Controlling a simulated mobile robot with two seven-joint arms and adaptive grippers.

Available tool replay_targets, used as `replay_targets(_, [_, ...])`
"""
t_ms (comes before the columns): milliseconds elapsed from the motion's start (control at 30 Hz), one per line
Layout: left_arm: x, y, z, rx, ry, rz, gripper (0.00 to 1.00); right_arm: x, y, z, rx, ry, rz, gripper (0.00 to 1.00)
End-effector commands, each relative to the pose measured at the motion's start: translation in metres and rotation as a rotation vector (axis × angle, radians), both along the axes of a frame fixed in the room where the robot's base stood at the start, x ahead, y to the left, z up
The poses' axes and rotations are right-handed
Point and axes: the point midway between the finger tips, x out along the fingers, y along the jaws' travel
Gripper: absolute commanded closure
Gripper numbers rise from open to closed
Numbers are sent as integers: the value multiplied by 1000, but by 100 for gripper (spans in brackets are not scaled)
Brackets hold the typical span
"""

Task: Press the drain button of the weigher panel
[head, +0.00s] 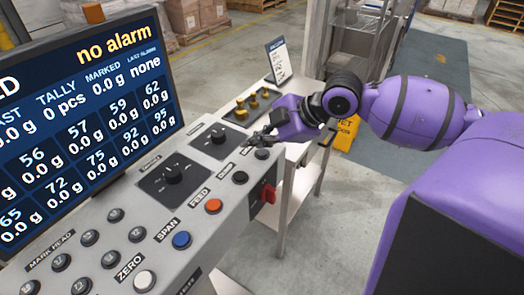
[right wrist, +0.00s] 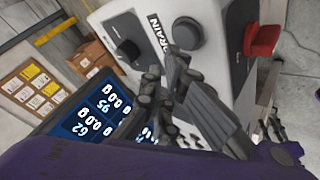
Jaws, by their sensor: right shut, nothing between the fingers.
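The weigher panel (head: 205,190) is a grey sloping console. Its drain button (head: 262,154) is a round dark button at the panel's far right end. In the right wrist view the drain button (right wrist: 188,33) sits beside the printed word DRAIN. My right gripper (head: 259,139) is shut and empty, with its fingertips close beside the button. In the right wrist view the fingertips (right wrist: 165,65) show just short of the button; I cannot tell whether they touch it. My left gripper is not in view.
Another dark button (head: 240,178), an orange FEED button (head: 213,206), a blue SPAN button (head: 181,240) and a white ZERO button (head: 145,280) line the panel's edge. A red switch (head: 268,193) juts from its side. A large screen (head: 85,110) stands behind at left.

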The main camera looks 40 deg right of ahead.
Motion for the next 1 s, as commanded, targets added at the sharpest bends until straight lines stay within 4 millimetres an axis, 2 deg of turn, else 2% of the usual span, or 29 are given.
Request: replay_targets(1000, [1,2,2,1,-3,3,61,0,0,-9,0,0,0,100])
